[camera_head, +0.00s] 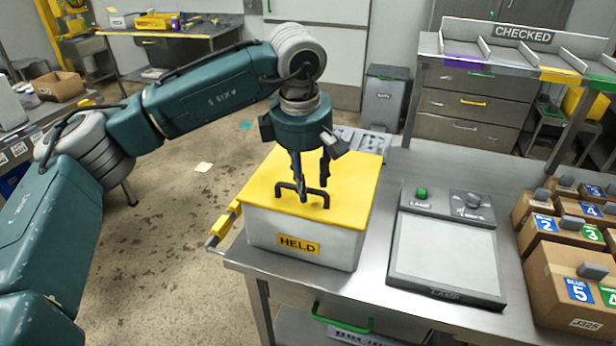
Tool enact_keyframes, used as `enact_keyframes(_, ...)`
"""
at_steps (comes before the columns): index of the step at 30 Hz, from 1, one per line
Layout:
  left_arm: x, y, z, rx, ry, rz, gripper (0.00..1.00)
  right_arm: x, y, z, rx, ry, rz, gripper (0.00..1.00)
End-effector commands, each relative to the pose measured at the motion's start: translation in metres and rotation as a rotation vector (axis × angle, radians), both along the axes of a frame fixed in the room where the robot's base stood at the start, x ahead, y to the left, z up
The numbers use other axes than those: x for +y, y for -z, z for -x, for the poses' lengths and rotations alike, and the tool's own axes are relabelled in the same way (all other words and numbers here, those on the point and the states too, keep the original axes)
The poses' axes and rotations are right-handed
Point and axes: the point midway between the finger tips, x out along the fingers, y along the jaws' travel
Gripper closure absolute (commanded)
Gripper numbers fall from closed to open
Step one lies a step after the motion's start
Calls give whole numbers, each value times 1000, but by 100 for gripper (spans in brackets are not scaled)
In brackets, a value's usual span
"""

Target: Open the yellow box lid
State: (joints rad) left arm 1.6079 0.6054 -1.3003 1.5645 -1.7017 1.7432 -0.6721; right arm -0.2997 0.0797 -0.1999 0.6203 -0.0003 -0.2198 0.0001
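The white box (290,229) with a "HELD" label stands on the metal table's left end. Its yellow lid (262,198) lies flat on top, shut. A black bar handle (287,185) is on the lid. My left gripper (314,190) points down over the lid at the handle. Its two fingers are apart, one in front near the bar and one farther back. They appear to be on either side of the bar, but I cannot tell whether they touch it. My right gripper is not in view.
A flat grey panel (444,258) with a green button (421,193) lies right of the box. Several cardboard boxes (575,285) crowd the table's right end. A "CHECKED" rack (520,45) stands behind. A yellow-handled part (224,225) sticks out at the table's left edge.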

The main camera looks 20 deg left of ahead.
Motion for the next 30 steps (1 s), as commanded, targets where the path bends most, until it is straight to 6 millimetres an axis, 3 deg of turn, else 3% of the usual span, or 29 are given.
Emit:
enact_keyframes(8,0,3,0,0,0,1,63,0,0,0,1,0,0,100)
enact_keyframes(14,0,2,0,0,0,1,99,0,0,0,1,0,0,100)
enact_keyframes(23,0,0,-1,-1,0,1,100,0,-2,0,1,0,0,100)
enact_keyframes(30,-1,-20,-8,-4,-1,2,100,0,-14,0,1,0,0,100)
